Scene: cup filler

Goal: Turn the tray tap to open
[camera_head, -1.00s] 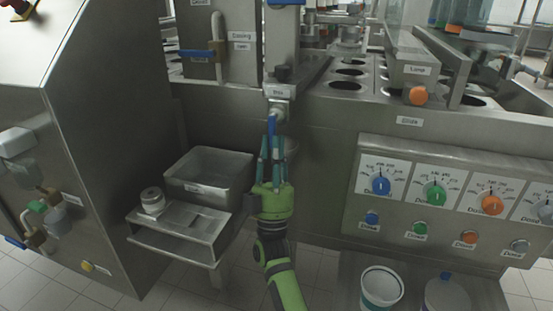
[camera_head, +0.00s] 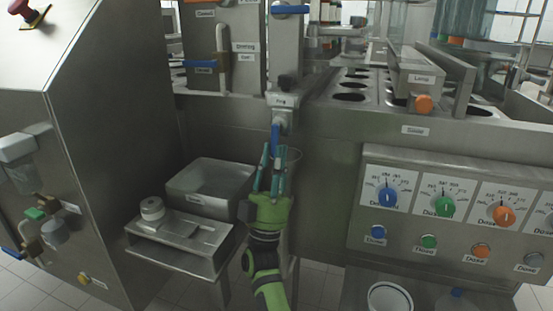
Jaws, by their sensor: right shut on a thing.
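The tray tap has a blue handle (camera_head: 275,135) that hangs down from a metal fitting below a small label (camera_head: 283,100) on the front of the machine. My right gripper (camera_head: 274,160), with teal fingers and a green body, reaches up from below. Its fingers are shut on the lower part of the blue handle and hide that part. The handle points roughly straight down. My left gripper is not in view.
A metal tray (camera_head: 212,187) and a shelf with a white roll (camera_head: 152,208) stand left of my right arm. Dosing dials (camera_head: 387,196) and buttons are on the panel to the right. A slanted cabinet (camera_head: 85,130) fills the left side.

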